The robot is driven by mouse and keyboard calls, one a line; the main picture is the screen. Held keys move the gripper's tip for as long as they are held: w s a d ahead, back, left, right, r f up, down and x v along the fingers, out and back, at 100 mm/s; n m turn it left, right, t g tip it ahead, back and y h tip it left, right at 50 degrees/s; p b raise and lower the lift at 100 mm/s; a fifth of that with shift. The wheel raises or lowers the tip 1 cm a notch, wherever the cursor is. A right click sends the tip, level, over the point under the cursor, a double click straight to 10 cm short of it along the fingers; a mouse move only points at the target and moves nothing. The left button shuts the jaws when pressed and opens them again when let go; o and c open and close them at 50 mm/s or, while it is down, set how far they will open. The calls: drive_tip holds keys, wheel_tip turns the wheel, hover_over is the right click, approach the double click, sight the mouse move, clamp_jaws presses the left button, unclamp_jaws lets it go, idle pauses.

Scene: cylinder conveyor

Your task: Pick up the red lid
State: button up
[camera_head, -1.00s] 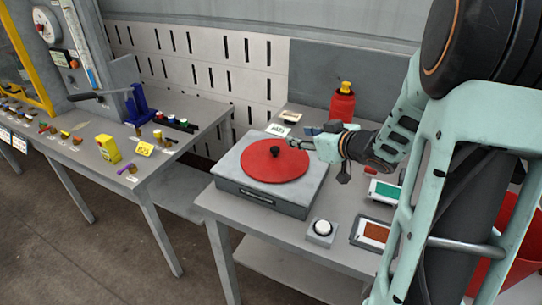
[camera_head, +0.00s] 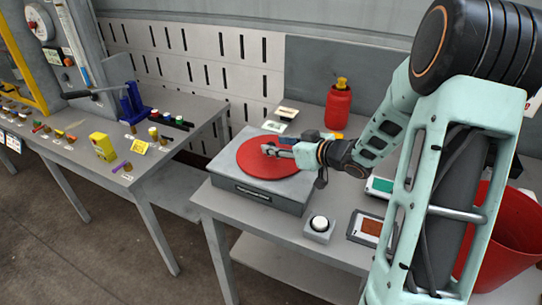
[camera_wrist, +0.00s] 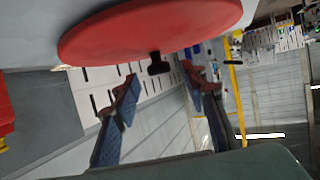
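The round red lid (camera_head: 250,165) lies flat on top of a grey box (camera_head: 225,175) on the right-hand table. Its small black knob (camera_wrist: 158,65) shows in the wrist view. My gripper (camera_head: 268,150) reaches in from the right, low over the middle of the lid, and hides the knob in the head view. In the wrist view my gripper (camera_wrist: 160,80) is open. Its two blue-padded fingers stand apart on either side of the knob, with gaps showing, and the red lid (camera_wrist: 150,28) fills the top of the picture.
A red bottle (camera_head: 339,106) stands behind the box. A white button box (camera_head: 319,229), a tray with a brown panel (camera_head: 368,228) and a green-panelled one (camera_head: 381,187) lie nearby. A red bin (camera_head: 505,240) is at right. The left table (camera_head: 85,165) holds small parts.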

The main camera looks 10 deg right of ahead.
sight(272, 144)
drive_tip(key=x, duration=0.3)
drive_tip(key=shift+w+a+f, duration=0.1)
drive_tip(key=shift+f, duration=0.05)
drive_tip(key=shift+c, duration=0.4)
clamp_jaws()
